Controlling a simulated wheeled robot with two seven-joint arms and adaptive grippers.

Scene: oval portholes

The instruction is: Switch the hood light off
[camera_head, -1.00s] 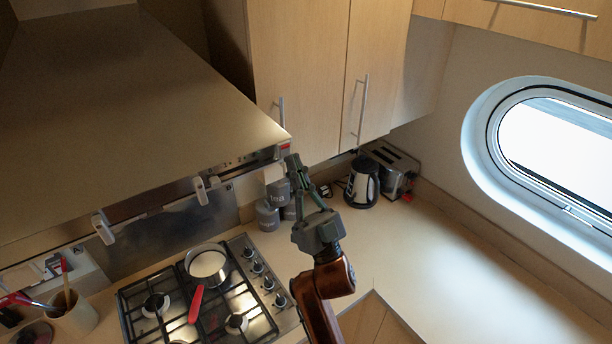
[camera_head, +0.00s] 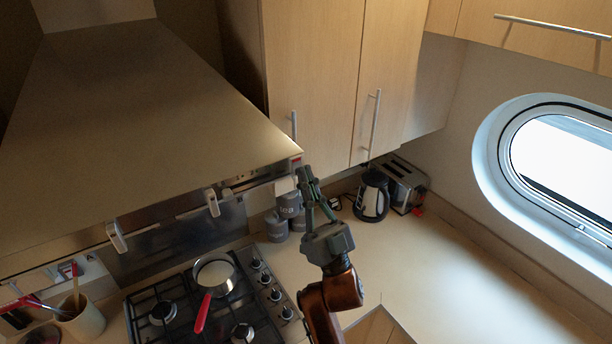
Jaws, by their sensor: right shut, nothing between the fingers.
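The metal range hood (camera_head: 140,110) fills the upper left of the head view. Its front lower edge carries a strip of small controls (camera_head: 243,178) near the right corner, too small to read. My right gripper (camera_head: 304,172) is shut and empty. Its fingertips point up, close to the hood's right corner; I cannot tell whether they touch it. Whether the hood light is lit cannot be told from here. My left gripper is not in view.
A gas hob (camera_head: 210,308) with a red-handled pan (camera_head: 214,273) lies below the hood. Grey canisters (camera_head: 277,228), a kettle (camera_head: 371,196) and a toaster (camera_head: 402,185) stand behind my right arm. The counter (camera_head: 440,270) on the right is clear. Wall cupboards (camera_head: 315,80) hang above.

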